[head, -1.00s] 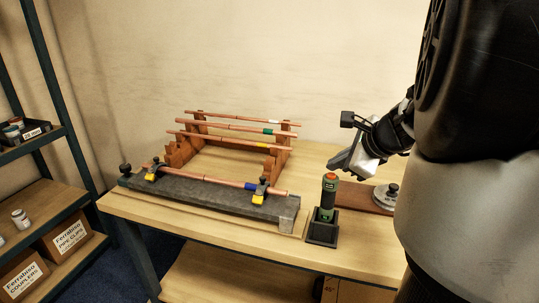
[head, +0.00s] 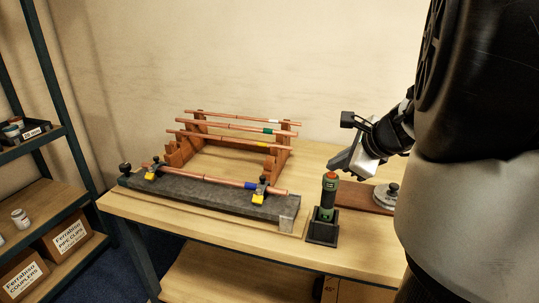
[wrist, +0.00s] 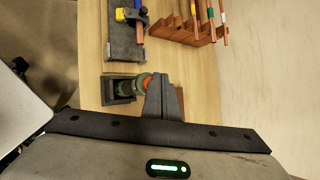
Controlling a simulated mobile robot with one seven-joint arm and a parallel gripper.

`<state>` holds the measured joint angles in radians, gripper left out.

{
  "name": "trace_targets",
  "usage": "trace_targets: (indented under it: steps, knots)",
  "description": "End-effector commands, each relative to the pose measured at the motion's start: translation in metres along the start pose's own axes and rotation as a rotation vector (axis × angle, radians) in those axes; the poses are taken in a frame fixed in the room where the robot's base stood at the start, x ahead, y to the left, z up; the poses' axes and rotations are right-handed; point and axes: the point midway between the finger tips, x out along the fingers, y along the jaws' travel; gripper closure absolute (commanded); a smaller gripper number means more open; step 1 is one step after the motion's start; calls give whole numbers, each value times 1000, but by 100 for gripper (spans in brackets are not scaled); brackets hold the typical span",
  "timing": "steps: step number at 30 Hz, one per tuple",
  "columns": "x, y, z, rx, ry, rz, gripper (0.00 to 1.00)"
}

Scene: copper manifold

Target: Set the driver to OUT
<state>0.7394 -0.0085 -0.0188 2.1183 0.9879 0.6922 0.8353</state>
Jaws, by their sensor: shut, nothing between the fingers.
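The driver (head: 328,200) is a dark, green-banded upright tool with an orange-red top. It stands in a black square holder (head: 322,234) near the table's front right. My gripper (head: 339,168) is shut and empty, its tip just above and right of the driver's top. In the wrist view, my shut fingers (wrist: 162,88) lie right beside the driver's orange and green end (wrist: 141,83); I cannot tell whether they touch. Any setting mark on the driver is too small to read.
A grey bar (head: 215,196) with yellow clamps holds a copper pipe left of the driver. Behind it, a wooden rack (head: 282,160) carries several copper pipes. A brown board (head: 360,198) with a round metal part (head: 386,195) lies to the right. Shelving (head: 40,150) stands far left.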

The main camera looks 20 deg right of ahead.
Motion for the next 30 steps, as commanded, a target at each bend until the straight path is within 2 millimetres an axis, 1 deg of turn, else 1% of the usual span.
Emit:
trace_targets:
  steps: [3, 20, 25, 30]
  knots:
    - [5, 3, -3, 0, 0, 1, 100]
    - [6, 5, -4, 0, 0, 1, 100]
    - [5, 4, -3, 0, 0, 1, 100]
    - [-1, 0, 1, -1, 0, 1, 100]
